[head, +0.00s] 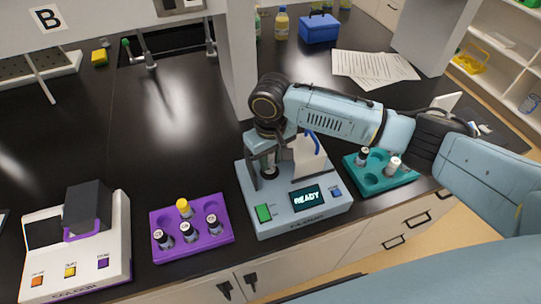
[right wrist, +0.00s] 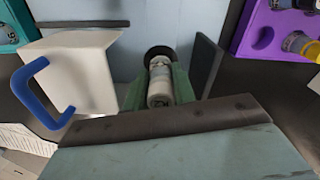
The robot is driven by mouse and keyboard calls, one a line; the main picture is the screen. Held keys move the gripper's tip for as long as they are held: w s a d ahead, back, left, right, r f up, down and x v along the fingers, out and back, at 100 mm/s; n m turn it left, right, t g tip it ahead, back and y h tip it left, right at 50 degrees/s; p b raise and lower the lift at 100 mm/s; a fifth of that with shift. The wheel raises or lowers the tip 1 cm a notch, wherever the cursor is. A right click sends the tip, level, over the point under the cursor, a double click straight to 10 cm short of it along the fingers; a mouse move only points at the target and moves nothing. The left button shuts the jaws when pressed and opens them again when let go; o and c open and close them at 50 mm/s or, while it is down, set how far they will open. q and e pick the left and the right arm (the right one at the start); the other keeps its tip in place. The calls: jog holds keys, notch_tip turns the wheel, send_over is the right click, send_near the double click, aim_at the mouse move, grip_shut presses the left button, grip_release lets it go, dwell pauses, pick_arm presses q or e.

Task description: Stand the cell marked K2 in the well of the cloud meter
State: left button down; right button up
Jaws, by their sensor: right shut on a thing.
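The cloud meter (head: 260,222) is a pale blue box with a READY screen, a green button and a blue button. Its white lid (head: 311,160) with a blue handle stands open beside the well, and shows in the right wrist view (right wrist: 85,75). My right gripper (head: 268,170) points down over the well and is shut on a cell (right wrist: 160,88) with a whitish top. The dark round well (right wrist: 158,52) shows just past the cell; I cannot tell how deep the cell sits. My left gripper is not in view.
A purple rack (head: 222,246) with several cells, one yellow-capped, stands left of the meter. A teal rack (head: 375,187) with two cells stands right. A white colour device (head: 85,262) is at far left. Papers (head: 375,68) and a blue box (head: 320,28) lie behind.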

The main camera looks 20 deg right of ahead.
jog(key=shift+f, duration=0.15)
jog(key=shift+f, duration=0.55)
jog(key=shift+f, duration=0.1)
jog(key=shift+f, duration=0.7)
jog(key=o, duration=1.4)
jog(key=shift+c, duration=0.2)
jog(key=shift+s, duration=0.1)
jog(key=shift+a, duration=0.1)
